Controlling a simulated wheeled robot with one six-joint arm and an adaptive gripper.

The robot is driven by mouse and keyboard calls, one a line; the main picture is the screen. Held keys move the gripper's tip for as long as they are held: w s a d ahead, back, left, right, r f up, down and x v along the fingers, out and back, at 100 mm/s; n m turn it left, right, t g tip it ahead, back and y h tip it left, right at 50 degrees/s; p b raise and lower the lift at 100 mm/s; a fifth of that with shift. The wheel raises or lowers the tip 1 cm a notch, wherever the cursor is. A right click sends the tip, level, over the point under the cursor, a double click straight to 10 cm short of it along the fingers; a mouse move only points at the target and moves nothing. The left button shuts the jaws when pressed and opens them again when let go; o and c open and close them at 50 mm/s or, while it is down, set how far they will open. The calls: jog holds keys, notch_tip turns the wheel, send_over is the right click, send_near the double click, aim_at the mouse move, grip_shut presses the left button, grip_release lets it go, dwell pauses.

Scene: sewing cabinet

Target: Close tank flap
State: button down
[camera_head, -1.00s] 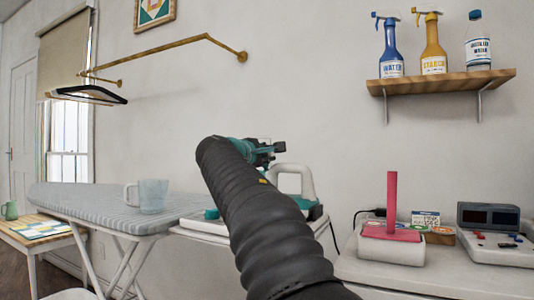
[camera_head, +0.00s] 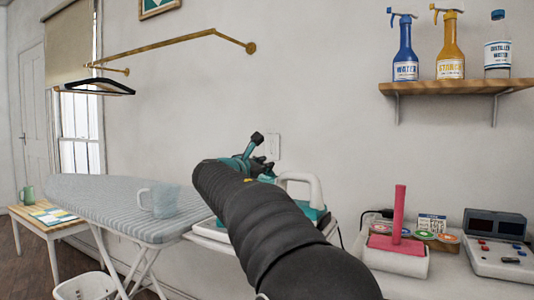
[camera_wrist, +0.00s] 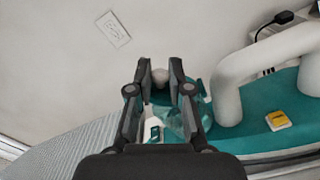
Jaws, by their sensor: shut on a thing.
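I cannot tell for certain that this piece is the tank flap. The translucent teal tank (camera_wrist: 186,122) shows partly behind the fingers. In the head view my arm hides much of the iron.
The ironing board (camera_head: 110,200) holds a clear mug (camera_head: 163,202) to the left. A wall outlet (camera_wrist: 114,29) is near the gripper. A shelf (camera_head: 450,89) with bottles hangs above.

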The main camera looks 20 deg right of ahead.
jog(key=n, duration=0.1)
jog(key=f+n, duration=0.1)
jog(key=n, duration=0.1)
jog(key=w+f+n, duration=0.1)
jog(key=n, duration=0.1)
jog(key=shift+a+p, duration=0.35)
jog(key=shift+a, duration=0.05)
jog(key=shift+w+n, duration=0.1)
jog(key=shift+n, duration=0.3)
jog(key=c, duration=1.4)
grip_release()
jog(key=shift+o, duration=0.2)
jog(key=v, duration=1.2)
